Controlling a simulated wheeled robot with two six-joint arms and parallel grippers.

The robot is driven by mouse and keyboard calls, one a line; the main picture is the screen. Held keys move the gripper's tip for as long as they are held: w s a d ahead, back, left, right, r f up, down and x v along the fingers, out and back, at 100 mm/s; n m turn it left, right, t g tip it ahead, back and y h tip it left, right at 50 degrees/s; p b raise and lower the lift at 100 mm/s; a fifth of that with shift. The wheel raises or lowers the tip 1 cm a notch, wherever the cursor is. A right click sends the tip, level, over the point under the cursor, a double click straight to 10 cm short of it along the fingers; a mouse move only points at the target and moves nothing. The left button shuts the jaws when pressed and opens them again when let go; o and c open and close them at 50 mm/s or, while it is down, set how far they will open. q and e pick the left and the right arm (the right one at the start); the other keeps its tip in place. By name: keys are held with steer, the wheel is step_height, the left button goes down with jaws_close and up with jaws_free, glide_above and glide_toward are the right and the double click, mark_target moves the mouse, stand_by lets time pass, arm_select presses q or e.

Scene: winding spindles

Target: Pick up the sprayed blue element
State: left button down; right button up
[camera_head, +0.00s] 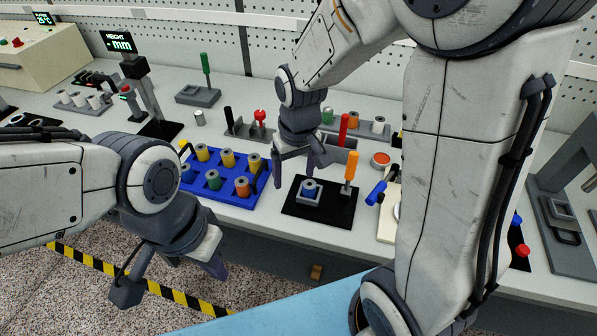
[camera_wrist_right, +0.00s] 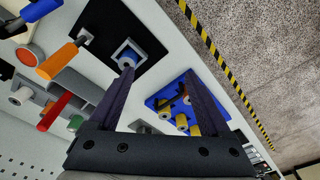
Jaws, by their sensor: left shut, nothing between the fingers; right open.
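The blue element (camera_head: 309,187) is a small blue spindle with a pale top. It stands in a grey square holder (camera_head: 310,199) on a black plate (camera_head: 330,214). In the right wrist view the blue element (camera_wrist_right: 127,62) shows near the tip of one finger, partly covered by it. My right gripper (camera_head: 300,168) is open and empty, pointing down just behind and above the element; it also shows in the right wrist view (camera_wrist_right: 160,80). My left gripper (camera_head: 216,268) is shut and empty, low in front of the table edge.
A blue tray (camera_head: 240,197) with several coloured spindles stands left of the black plate. An orange-handled tool (camera_head: 351,166) stands upright on the plate's right side. A red-handled tool (camera_head: 343,130) and a grey rack (camera_head: 342,142) are behind.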

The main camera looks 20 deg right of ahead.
steer(key=w+d+f+m, duration=0.1)
steer(key=w+d+f, duration=0.1)
steer(key=w+d, duration=0.25)
glide_above(310, 184)
steer(key=shift+m, duration=0.3)
steer(key=f, duration=0.4)
steer(key=shift+s+f+p, duration=0.25)
steer(key=shift+s+p, duration=0.15)
steer(key=shift+w+f+p, duration=0.2)
steer(key=shift+f+p, duration=0.2)
steer(key=shift+f, duration=1.1)
steer(key=shift+w+f+p, duration=0.15)
steer(key=shift+f+p, duration=0.2)
steer(key=shift+f, duration=1.1)
jaws_close()
